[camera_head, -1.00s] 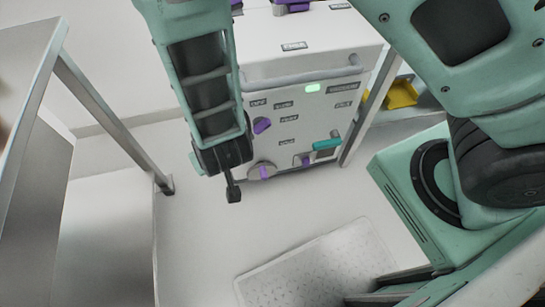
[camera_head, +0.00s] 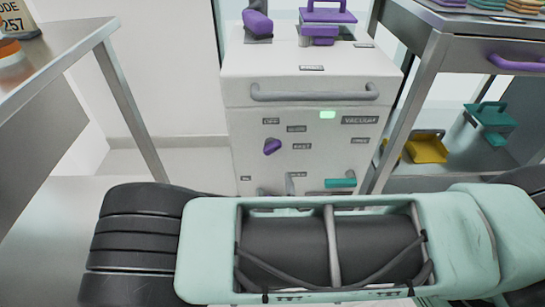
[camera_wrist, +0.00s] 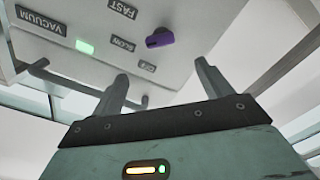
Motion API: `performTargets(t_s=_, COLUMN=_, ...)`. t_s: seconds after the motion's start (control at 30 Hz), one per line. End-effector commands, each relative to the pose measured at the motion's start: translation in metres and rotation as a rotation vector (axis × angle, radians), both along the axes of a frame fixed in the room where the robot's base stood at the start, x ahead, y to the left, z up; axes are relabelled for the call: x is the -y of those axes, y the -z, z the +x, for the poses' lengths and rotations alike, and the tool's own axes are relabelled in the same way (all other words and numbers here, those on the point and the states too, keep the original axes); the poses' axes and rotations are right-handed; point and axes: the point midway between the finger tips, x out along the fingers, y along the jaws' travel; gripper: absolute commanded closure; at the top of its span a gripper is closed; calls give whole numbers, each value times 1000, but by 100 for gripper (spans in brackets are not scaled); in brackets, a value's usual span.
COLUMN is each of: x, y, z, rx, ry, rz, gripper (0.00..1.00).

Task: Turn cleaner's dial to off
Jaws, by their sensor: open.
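The white cleaner (camera_head: 340,92) stands upright ahead. Its purple dial (camera_head: 272,146) sits on the front panel, with an OFF label (camera_head: 271,121) above it, SLOW (camera_head: 296,128) to the upper right and FAST (camera_head: 302,146) to the right. The dial's grip is tilted, its right end higher. In the wrist view the panel appears upside down, with the dial (camera_wrist: 159,38) beyond and roughly between the fingertips. My gripper (camera_wrist: 160,70) is open and empty, apart from the dial. My gripper is hidden in the head view, where my arm crosses the foreground.
A grey handle bar (camera_head: 315,92) runs across the cleaner above the dial. A teal handle (camera_head: 340,183) is low on the panel. A metal table (camera_head: 60,60) stands left. A metal-framed bench (camera_head: 440,60) stands right, with a yellow dustpan (camera_head: 427,148) below.

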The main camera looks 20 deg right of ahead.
Motion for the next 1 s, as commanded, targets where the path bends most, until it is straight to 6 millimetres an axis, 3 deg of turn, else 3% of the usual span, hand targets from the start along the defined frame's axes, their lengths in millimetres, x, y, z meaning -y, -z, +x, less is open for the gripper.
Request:
performTargets(t_s=0.5, x=34, y=2, z=100, rx=-1, ry=2, rz=0, gripper=22)
performTargets(t_s=0.73, x=40, y=1, z=122, rx=-3, ry=1, rz=1, gripper=22)
performTargets(t_s=1.0, x=41, y=0, z=126, rx=-3, ry=0, rz=0, gripper=22)
